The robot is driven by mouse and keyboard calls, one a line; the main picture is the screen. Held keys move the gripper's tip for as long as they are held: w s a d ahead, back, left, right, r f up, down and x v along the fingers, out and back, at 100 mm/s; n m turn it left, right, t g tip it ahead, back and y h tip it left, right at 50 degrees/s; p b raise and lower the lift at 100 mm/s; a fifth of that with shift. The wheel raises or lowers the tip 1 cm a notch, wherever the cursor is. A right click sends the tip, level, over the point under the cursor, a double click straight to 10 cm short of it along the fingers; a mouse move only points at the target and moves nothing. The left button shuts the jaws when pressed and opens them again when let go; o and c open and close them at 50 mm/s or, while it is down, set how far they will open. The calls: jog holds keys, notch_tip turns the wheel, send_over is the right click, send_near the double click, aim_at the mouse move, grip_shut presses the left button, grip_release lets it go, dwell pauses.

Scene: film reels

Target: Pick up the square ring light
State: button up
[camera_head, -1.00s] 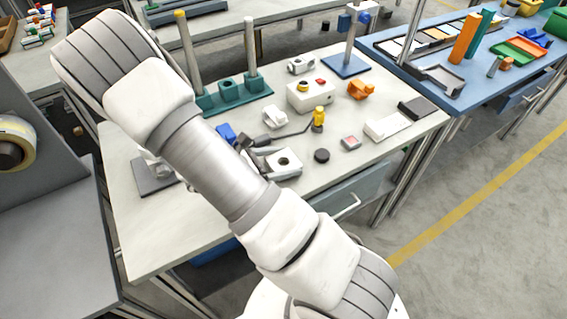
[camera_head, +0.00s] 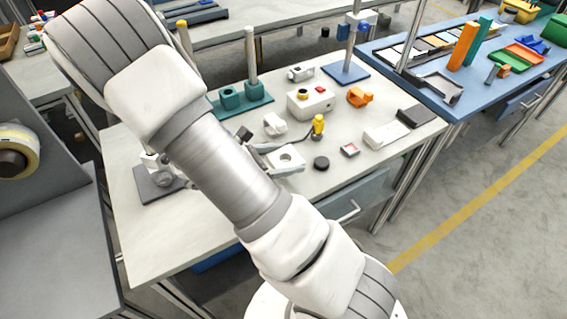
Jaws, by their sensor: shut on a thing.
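The square ring light (camera_head: 287,168) is a pale grey square block with a dark round hole in its middle. It shows just right of my forearm, over the pale workbench (camera_head: 150,240). My gripper (camera_head: 264,157) is mostly hidden behind my own arm; a dark part of it shows at the light's left side. It is shut on the ring light, which appears a little above the bench top. The exact finger contact is hidden.
A white button box (camera_head: 310,102) and teal post stand (camera_head: 241,97) are behind. The bench's front is clear.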

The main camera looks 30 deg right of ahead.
jog(key=s+d+r+p, duration=0.5)
jog(key=s+r, duration=0.1)
jog(key=s, duration=0.3)
jog(key=shift+s+d+r+p, duration=0.25)
jog(key=shift+p, duration=0.15)
